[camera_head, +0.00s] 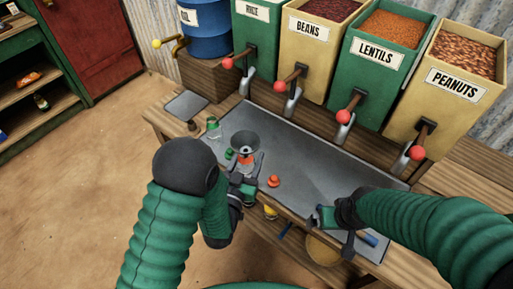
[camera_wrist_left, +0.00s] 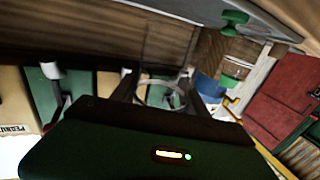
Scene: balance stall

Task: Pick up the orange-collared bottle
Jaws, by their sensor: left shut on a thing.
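In the left wrist view a clear round rim of the bottle (camera_wrist_left: 160,96) shows between the fingers; the green hand hides much below. My right gripper (camera_head: 318,220) is over the tray's front edge at the right, apart from the bottle; its jaw opening is unclear.
An orange cap (camera_head: 274,181) lies right of the bottle. A green-collared bottle (camera_head: 214,128) and a green cap (camera_head: 230,154) are at left. Bins with red-knobbed levers (camera_head: 344,117) line the back of the tray (camera_head: 313,152). The tray's middle is clear.

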